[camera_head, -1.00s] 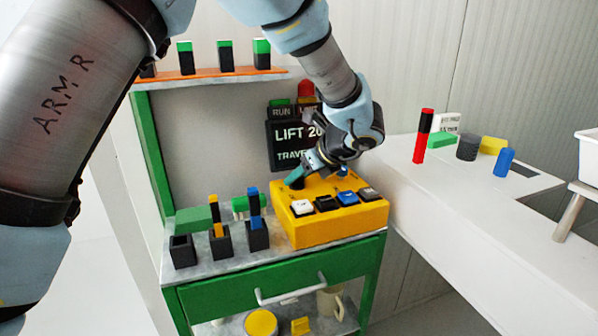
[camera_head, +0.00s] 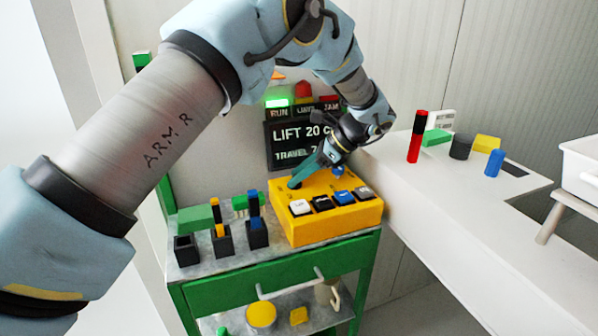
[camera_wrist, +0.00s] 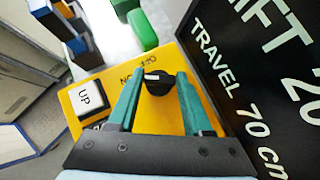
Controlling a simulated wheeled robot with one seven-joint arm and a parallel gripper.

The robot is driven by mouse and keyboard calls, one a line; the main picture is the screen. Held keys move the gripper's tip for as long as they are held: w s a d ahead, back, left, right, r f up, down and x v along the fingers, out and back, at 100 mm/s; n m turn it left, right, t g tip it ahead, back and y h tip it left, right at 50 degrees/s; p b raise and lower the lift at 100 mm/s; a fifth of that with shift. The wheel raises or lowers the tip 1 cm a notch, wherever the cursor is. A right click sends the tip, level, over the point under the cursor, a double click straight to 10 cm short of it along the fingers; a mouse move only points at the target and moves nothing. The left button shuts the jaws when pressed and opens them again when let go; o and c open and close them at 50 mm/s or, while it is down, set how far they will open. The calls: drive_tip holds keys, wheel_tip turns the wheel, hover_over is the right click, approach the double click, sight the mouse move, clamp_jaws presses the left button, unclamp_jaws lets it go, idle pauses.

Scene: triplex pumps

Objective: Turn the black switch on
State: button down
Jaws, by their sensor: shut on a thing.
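The black switch (camera_wrist: 157,82) is a round knob with a white pointer line on the yellow control box (camera_head: 330,222). In the wrist view the words OFF and ON are printed beside it. The teal fingers of my gripper (camera_wrist: 158,88) are on either side of the knob and shut on it. In the head view my gripper (camera_head: 297,183) reaches down to the back left of the box top, and the switch shows there only as a dark spot by the fingertips. A green RUN lamp (camera_head: 278,103) is lit above the black display (camera_head: 297,143).
White, black, blue and grey push buttons line the box front; the white one reads UP (camera_wrist: 88,97). Black holders (camera_head: 222,243) with coloured blocks stand left of the box. A white counter (camera_head: 440,190) with blocks is at right.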

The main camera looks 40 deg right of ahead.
idle(0.4)
drive_tip(key=shift+c, duration=1.6)
unclamp_jaws()
